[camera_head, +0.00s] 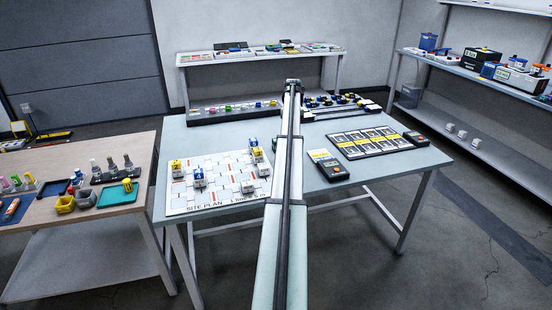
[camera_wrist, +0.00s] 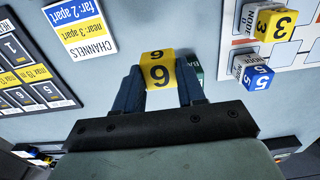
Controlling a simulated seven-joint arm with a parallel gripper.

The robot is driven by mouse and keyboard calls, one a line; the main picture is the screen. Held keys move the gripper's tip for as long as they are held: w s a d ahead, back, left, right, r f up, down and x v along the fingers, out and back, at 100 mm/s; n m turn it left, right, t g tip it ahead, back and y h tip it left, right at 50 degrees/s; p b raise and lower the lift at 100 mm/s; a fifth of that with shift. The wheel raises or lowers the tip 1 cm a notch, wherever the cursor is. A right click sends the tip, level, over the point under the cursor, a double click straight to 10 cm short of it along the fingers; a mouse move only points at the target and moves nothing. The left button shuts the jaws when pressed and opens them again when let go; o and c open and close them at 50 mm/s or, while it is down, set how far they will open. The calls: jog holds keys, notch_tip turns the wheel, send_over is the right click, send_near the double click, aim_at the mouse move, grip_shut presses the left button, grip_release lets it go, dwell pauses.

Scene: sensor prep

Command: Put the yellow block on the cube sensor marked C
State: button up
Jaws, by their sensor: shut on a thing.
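My gripper (camera_wrist: 161,88) is shut on a yellow block (camera_wrist: 158,70) with a black number like 6 or 9 on its faces. It holds the block above the grey-blue table, between the site plan and the channels card. My arm hides the gripper and block in the head view. The site plan (camera_head: 215,199) is a white board bearing white cube sensors, some topped with yellow or blue blocks. In the wrist view, a yellow block 3 (camera_wrist: 278,24) and a blue block 5 (camera_wrist: 258,78) sit at sensors marked NODE. I cannot make out which sensor is marked C.
The channels card (camera_wrist: 78,27) lies beside a dark handheld device (camera_head: 332,172). A black framed number panel (camera_head: 369,141) is to the right. Racks of small parts (camera_head: 234,110) line the table's back edge. A wooden bench (camera_head: 88,215) with trays and cups stands at left.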

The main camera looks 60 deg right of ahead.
jog(key=w+a+r+n, duration=0.1)
jog(key=w+a+r, duration=0.4)
jog(key=a, duration=0.4)
jog(key=m, duration=0.1)
send_over(263, 166)
jog(key=shift+f, duration=0.65)
notch_tip(263, 166, down, 9)
jog(key=shift+d+r, duration=0.1)
jog(key=shift+d, duration=0.05)
jog(key=shift+f, duration=0.2)
jog(key=o, duration=1)
jog(key=shift+o, duration=0.2)
notch_tip(263, 166, up, 12)
jog(key=shift+r, duration=0.2)
